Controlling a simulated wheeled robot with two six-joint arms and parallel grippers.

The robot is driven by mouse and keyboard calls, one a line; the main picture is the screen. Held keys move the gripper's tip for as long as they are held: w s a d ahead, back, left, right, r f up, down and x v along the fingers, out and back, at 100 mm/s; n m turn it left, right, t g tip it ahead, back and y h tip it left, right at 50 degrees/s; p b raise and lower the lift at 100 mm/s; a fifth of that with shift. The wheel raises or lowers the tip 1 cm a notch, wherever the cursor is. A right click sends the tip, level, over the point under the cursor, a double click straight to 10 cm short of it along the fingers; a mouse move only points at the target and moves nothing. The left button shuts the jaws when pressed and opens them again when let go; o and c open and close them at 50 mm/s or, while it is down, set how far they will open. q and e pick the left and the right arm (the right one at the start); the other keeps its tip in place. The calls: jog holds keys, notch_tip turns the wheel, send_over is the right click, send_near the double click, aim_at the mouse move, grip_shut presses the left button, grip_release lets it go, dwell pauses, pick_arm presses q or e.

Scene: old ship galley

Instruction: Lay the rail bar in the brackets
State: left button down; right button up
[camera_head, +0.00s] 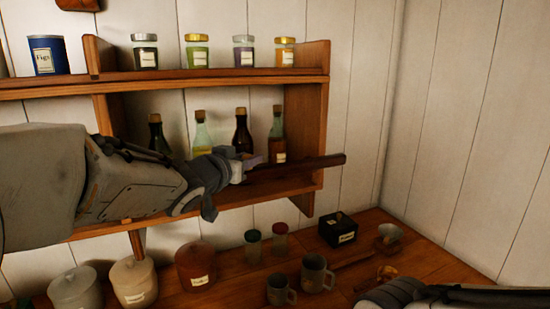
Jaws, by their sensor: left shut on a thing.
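The rail bar (295,166) is a dark brown wooden strip. My left gripper (240,169) is shut on it and holds it roughly level across the front of the lower shelf. Its right end crosses in front of the shelf's right side panel (306,125) and reaches a little past it. Its left part is hidden by my gripper and arm. I cannot make out the brackets. Whether the bar touches the shelf is unclear. Part of my right arm shows at the bottom right edge, with its gripper out of frame.
Corked bottles (242,132) stand on the lower shelf close behind the bar. Several jars (196,51) and a blue tin (48,55) stand on the upper shelf. The counter (425,262) below holds canisters (134,282), mugs (315,272) and a black box (338,230). Bare wall lies to the right.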

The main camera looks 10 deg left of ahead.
pick_arm(q)
jog(key=shift+w+a+f+p, duration=0.9)
jog(key=shift+w+a+p, duration=0.55)
jog(key=shift+w+a, duration=3.8)
jog(key=shift+w+d+f+b, duration=0.35)
jog(key=shift+f+b, duration=0.25)
jog(key=shift+f, duration=0.15)
jog(key=shift+w+d+f+b, duration=0.25)
jog(key=shift+d+f+b, duration=0.1)
jog(key=shift+f+b, duration=0.35)
jog(key=shift+w+d+f+b, duration=0.35)
jog(key=shift+f+b, duration=0.15)
jog(key=shift+f, duration=0.3)
jog(key=c, duration=0.5)
grip_release()
jog(key=shift+f, duration=0.1)
jog(key=shift+s, duration=0.1)
